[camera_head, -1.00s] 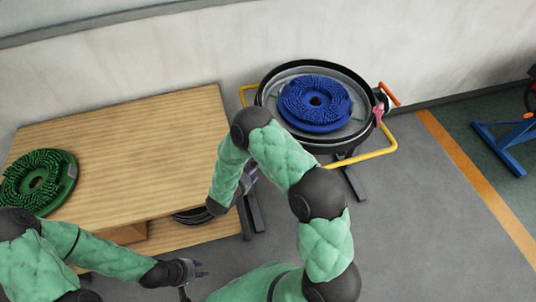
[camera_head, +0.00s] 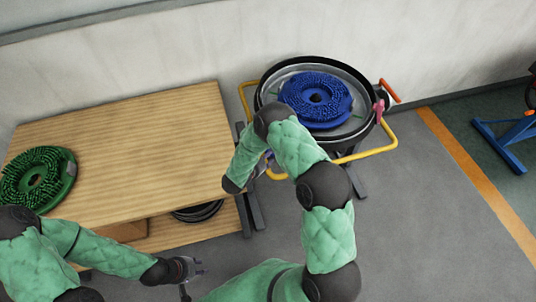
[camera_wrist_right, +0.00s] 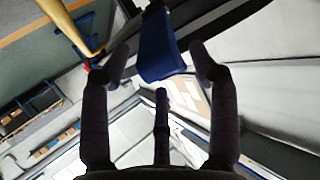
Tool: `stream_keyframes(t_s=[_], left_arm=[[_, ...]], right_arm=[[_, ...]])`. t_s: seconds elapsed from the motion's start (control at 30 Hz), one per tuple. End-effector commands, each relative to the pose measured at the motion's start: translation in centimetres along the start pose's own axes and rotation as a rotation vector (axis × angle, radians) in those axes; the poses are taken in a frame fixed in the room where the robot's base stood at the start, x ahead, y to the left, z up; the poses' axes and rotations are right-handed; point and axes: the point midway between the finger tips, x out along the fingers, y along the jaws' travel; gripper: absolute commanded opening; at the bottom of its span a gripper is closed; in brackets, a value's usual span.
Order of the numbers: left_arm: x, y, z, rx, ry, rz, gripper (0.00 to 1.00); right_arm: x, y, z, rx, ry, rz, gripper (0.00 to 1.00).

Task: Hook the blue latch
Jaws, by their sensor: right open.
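A blue latch (camera_wrist_right: 160,50) shows in the right wrist view, hanging from a dark part at the top. My right gripper (camera_wrist_right: 160,72) is open, with its dark fingers spread on either side of the latch and a third finger below; I see no grip on it. In the head view the right gripper is mostly hidden behind my forearm, close to the near left side of the round tank (camera_head: 362,130). The latch cannot be made out there. My left gripper (camera_head: 194,269) is open and empty in front of the wooden table.
A blue brush disc (camera_head: 316,99) lies in the tank. A yellow bar (camera_head: 372,154) runs around the tank, and an orange-handled lever (camera_head: 390,91) is at its right. A green brush disc (camera_head: 38,180) is on the wooden table (camera_head: 130,150).

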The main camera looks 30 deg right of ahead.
Motion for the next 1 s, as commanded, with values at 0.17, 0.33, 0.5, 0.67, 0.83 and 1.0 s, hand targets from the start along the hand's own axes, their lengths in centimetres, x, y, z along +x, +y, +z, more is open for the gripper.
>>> stream_keyframes(t_s=[0.17, 0.33, 0.5, 0.67, 0.83, 1.0], left_arm=[[0.0, 0.0, 0.0, 0.000, 0.000, 0.000, 0.34], [0.0, 0.0, 0.0, 0.000, 0.000, 0.000, 0.34], [0.0, 0.0, 0.0, 0.000, 0.000, 0.000, 0.34], [0.0, 0.0, 0.0, 0.000, 0.000, 0.000, 0.34], [-0.2, 0.1, 0.0, 0.000, 0.000, 0.000, 0.34], [-1.3, 0.5, 0.1, 0.000, 0.000, 0.000, 0.34]], right_arm=[[0.4, 0.0, 0.0, -0.001, 0.000, -0.001, 0.61], [0.4, 0.0, 0.0, -0.001, 0.000, -0.001, 0.61], [0.4, 0.0, 0.0, -0.001, 0.000, -0.001, 0.16], [0.4, 0.1, 0.0, -0.001, 0.000, 0.001, 0.00], [0.4, 0.1, -0.2, -0.001, -0.008, 0.002, 0.00], [0.4, 0.2, -0.9, -0.001, -0.050, 0.004, 0.00]])
